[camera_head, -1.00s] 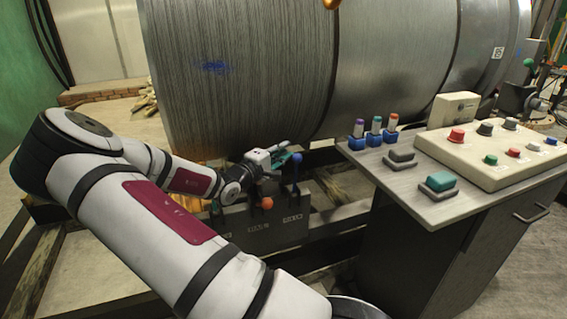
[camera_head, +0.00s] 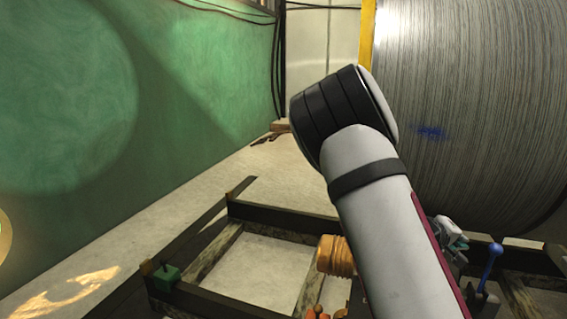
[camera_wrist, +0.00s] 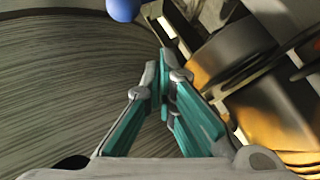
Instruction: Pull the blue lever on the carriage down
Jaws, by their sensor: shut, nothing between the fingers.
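The blue lever (camera_head: 490,265) stands at the lower right of the head view, with its round knob at the top and its shaft close to upright, leaning slightly right. Its blue knob (camera_wrist: 123,8) also shows at the top edge of the wrist view, cut off by the frame. My gripper (camera_head: 458,246) is just left of the lever in the head view, partly behind my arm. In the wrist view my gripper (camera_wrist: 165,62) has its teal fingers together with nothing between them. The knob lies beyond the fingertips and left of them, apart from them. The carriage body is mostly hidden or out of frame.
A large ribbed metal drum (camera_head: 470,110) rises behind the gripper. A dark beam frame (camera_head: 285,216) lies low on the floor, with a green block (camera_head: 166,274) on its left corner. An orange ribbed part (camera_head: 335,257) is beside my arm. Open floor lies left, along the green wall (camera_head: 200,90).

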